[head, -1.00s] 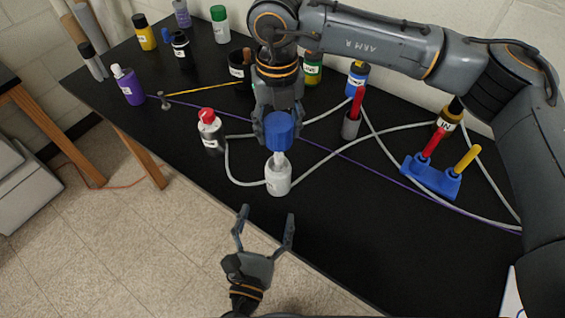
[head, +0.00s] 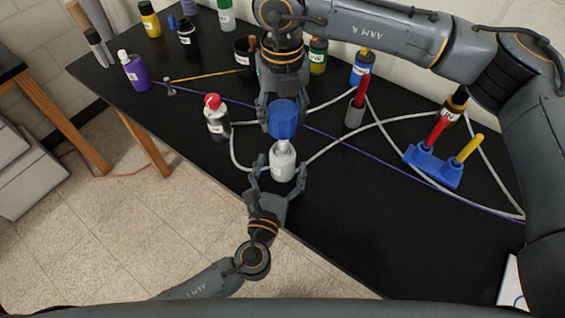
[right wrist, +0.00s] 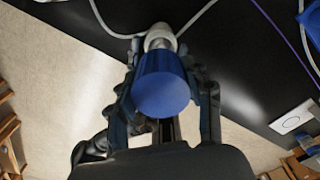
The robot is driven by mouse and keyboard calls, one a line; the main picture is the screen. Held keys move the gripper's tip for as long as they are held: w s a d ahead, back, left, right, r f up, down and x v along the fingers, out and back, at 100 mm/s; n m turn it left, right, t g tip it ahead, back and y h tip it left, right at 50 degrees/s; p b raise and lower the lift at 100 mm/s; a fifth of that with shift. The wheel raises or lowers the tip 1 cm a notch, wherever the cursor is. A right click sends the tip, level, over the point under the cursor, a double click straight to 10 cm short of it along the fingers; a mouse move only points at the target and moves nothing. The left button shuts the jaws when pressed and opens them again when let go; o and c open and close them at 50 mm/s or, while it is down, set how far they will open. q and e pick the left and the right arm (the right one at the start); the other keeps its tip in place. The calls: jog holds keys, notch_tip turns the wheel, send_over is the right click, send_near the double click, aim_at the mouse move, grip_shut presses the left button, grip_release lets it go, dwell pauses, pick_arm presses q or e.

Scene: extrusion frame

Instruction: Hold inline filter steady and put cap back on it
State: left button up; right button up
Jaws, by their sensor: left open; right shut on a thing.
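The inline filter (head: 283,162) is a white body with a narrow neck, upright on the black table near its front edge, with pale tubing at its sides. The blue cap (head: 283,118) is held by my right gripper (head: 281,108), just above the filter's neck. In the right wrist view the cap (right wrist: 162,85) covers much of the filter (right wrist: 160,38), so the gap between them cannot be judged. My left gripper (head: 279,172) is open, with its fingers on either side of the filter's lower body. Contact cannot be told.
A red-capped bottle (head: 216,118) stands close left of the filter. Grey tubing and a purple cord (head: 385,166) cross the table.

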pick_arm(q)
jog(key=shift+x, duration=0.9)
jog(key=c, duration=1.7)
pick_arm(e)
jog(key=shift+f, duration=2.45)
